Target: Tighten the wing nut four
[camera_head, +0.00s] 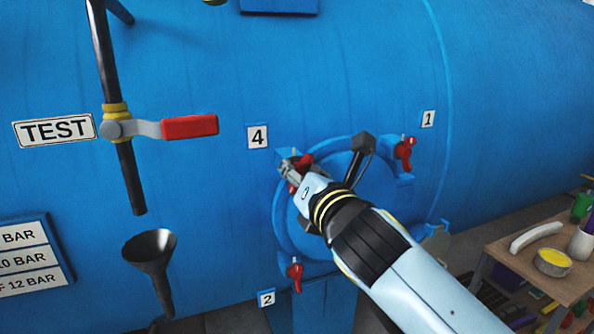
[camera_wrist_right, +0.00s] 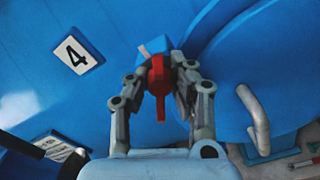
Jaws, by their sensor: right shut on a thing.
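The wing nut four is red and sits by the label 4 (camera_head: 258,137) at the upper left of the round blue hatch (camera_head: 283,222). In the right wrist view the red wing nut (camera_wrist_right: 159,88) stands between the two fingers, beside the label 4 (camera_wrist_right: 77,54). My right gripper (camera_head: 292,170) is shut on this wing nut; the fingers and arm hide part of it and of the hatch. Other red wing nuts are near label 1 (camera_head: 405,152) and near label 2 (camera_head: 295,274). My left gripper is in neither view.
A black hatch handle (camera_head: 360,158) is close to the right of my gripper. A pipe with a red-handled valve (camera_head: 190,126) and a black funnel (camera_head: 150,250) stand at the left. A wooden table (camera_head: 520,250) with a yellow-filled bowl (camera_head: 553,262) is at the lower right.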

